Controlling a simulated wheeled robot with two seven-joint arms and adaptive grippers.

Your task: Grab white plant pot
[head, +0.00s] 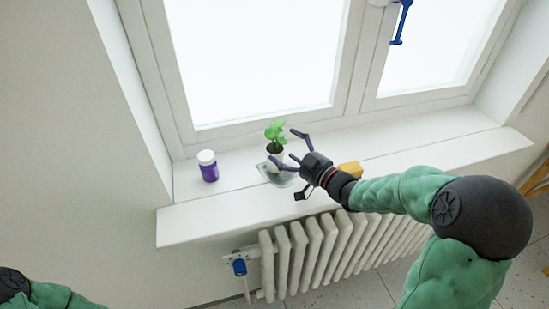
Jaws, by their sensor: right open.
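A small white plant pot (272,167) with dark soil and a green leafy plant (275,131) stands upright on the windowsill. Around its base is a clear, glassy dish or saucer (284,180). My right gripper (283,147) is open at the right side of the pot. Its fingers are spread, one reaching beside the plant and the other in front of the pot, partly hiding it. I cannot tell whether a finger touches the pot. Only part of my left arm shows at the bottom left; its gripper is out of view.
A purple jar (209,172) with a white lid stands on the sill left of the pot. A yellow block (351,168) lies behind my right wrist. The white windowsill (455,150) is bare farther right. A radiator (315,255) is below, and the window is behind.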

